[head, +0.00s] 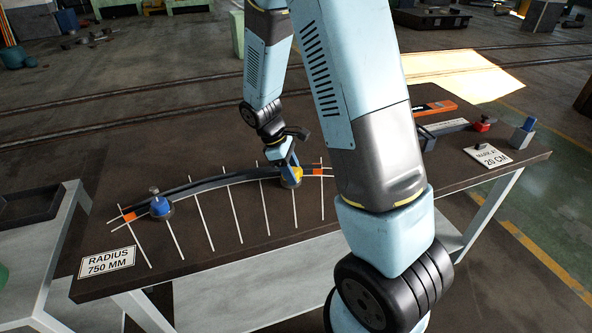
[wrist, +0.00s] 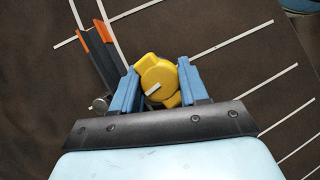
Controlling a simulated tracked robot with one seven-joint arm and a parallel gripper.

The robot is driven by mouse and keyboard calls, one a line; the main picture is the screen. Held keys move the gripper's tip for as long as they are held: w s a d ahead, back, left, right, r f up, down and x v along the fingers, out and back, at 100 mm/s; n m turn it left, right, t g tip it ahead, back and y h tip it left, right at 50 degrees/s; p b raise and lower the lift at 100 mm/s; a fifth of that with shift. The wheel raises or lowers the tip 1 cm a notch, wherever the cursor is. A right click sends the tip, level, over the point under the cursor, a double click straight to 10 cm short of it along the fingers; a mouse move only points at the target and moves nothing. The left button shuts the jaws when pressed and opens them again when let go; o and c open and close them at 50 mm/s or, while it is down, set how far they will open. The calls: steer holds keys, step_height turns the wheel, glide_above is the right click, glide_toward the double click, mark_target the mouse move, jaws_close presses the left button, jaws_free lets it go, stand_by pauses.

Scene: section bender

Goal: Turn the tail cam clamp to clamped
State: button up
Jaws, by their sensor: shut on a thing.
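A yellow cam clamp knob (wrist: 158,72) with a short white mark sits between the two blue fingers of my gripper (wrist: 157,86) in the wrist view. The fingers are shut on it, one at each side. In the head view my gripper (head: 287,163) reaches down onto the yellow clamp (head: 291,176) at the right end of a curved dark bar (head: 205,185). The bar has orange ends; one pair of orange tips (wrist: 92,40) shows beside the clamp in the wrist view. A blue clamp (head: 160,206) stands at the bar's left end.
White lines cross the dark table (head: 200,262) under the bar. A "RADIUS 750 MM" card (head: 108,262) lies at the front left. At the right are a "20 CM" card (head: 484,157), a red-ended tool (head: 481,124) and a blue-grey block (head: 522,135). My arm hides the table's middle right.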

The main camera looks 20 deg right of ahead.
steer(key=c, duration=0.3)
steer(key=shift+m+g+y, duration=0.4)
steer(key=shift+m+g, duration=0.1)
steer(key=shift+m, duration=0.9)
steer(key=o, duration=1.1)
steer(key=shift+c, duration=0.2)
steer(key=shift+w+r, duration=0.1)
steer(key=v, duration=1.3)
steer(key=shift+r, duration=0.25)
steer(key=shift+r, duration=0.1)
